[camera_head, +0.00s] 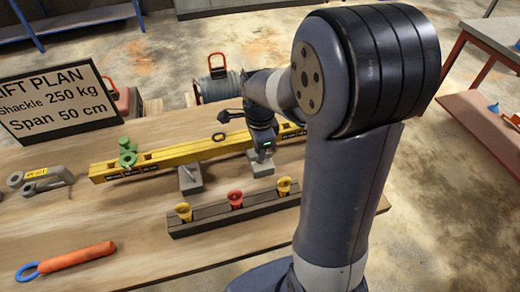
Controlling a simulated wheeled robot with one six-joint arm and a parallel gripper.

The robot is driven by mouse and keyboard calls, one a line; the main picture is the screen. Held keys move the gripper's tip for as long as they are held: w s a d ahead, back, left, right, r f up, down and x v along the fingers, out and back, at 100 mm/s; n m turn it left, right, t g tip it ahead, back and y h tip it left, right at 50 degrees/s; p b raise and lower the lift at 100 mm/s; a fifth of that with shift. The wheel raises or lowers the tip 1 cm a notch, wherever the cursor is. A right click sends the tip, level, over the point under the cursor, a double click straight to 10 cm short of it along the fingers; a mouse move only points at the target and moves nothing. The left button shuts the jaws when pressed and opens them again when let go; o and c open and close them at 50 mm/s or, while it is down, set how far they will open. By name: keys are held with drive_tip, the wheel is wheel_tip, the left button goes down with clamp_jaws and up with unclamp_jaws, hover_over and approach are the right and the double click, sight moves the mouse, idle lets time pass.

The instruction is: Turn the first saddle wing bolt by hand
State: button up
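A yellow beam (190,152) lies across two grey stands on the wooden workbench. A green clamp-like piece (127,150) sits on its left part; it may be a saddle with its bolt, but it is too small to tell. A small dark ring (219,136) shows at the beam's middle. My gripper (262,152) is at the beam's right part, above or at the right grey stand (262,168). My wrist covers the beam there and hides any saddle or wing bolt. The fingers do not show clearly, so I cannot tell whether they touch anything.
A dark rack (210,222) with yellow and red funnel-shaped pieces stands in front of the beam. A sign (55,100) reads "Shackle 250 kg, Span 50 cm". The front middle bench is bare.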

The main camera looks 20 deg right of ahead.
drive_tip(key=shift+o, duration=1.2)
drive_tip(key=shift+s+f, duration=0.1)
wheel_tip(320, 180, up, 11)
drive_tip(key=shift+f, duration=0.1)
wheel_tip(320, 180, down, 11)
drive_tip(key=shift+r, duration=0.1)
idle(0.4)
